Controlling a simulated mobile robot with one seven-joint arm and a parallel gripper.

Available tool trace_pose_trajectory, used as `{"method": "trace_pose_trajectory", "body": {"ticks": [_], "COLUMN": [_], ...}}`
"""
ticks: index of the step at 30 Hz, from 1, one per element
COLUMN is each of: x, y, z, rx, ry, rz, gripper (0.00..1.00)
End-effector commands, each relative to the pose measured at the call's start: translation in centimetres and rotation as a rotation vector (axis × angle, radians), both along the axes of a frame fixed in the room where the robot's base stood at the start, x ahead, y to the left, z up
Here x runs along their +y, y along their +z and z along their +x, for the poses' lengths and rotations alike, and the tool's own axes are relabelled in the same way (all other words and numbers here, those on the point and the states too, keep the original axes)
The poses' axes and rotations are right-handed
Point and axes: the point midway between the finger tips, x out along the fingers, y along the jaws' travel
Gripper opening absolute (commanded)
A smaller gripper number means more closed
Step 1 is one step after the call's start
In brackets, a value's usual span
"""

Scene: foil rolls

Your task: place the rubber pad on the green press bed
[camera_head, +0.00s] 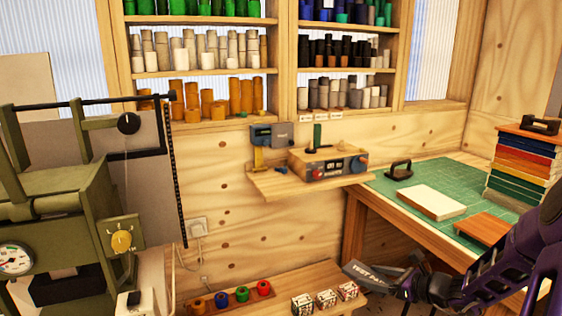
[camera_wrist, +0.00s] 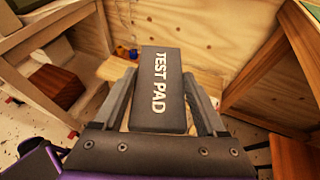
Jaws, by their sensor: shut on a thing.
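The rubber pad (camera_head: 366,274) is a dark grey slab marked TEST PAD. It also shows in the wrist view (camera_wrist: 161,110), lengthwise between the fingers. My gripper (camera_head: 392,283) is shut on the pad and holds it in the air, low and right of centre in the head view. In the wrist view my gripper's fingers (camera_wrist: 160,84) lie along both sides of the pad. The olive-green press (camera_head: 60,195) stands at the far left, well apart from my gripper. The head view cuts off its lower part, and I cannot clearly make out its bed.
A workbench with a green cutting mat (camera_head: 437,178) stands at right, with a stack of coloured slabs (camera_head: 520,170). A small wall shelf (camera_head: 310,185) carries a device. A low shelf (camera_head: 275,303) holds foil rolls and small boxes. Open space lies between press and bench.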

Motion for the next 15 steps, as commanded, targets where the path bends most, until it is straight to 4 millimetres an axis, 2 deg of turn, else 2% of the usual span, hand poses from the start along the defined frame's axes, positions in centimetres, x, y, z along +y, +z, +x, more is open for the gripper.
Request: {"method": "trace_pose_trajectory", "body": {"ticks": [1, 3, 6, 9, 15], "x": [2.4, 5.1, 7.8, 9.5, 10.8], "y": [-0.4, -0.7, -1.0, -1.1, -0.8], "z": [-1.2, -2.8, -4.6, -5.8, -6.2], "rx": [0.003, 0.001, 0.001, 0.0, -0.002], "ry": [0.051, 0.11, 0.171, 0.21, 0.187], "rz": [0.003, 0.002, 0.001, 0.0, -0.002], "gripper": [0.05, 0.05, 0.05, 0.05, 0.05]}}
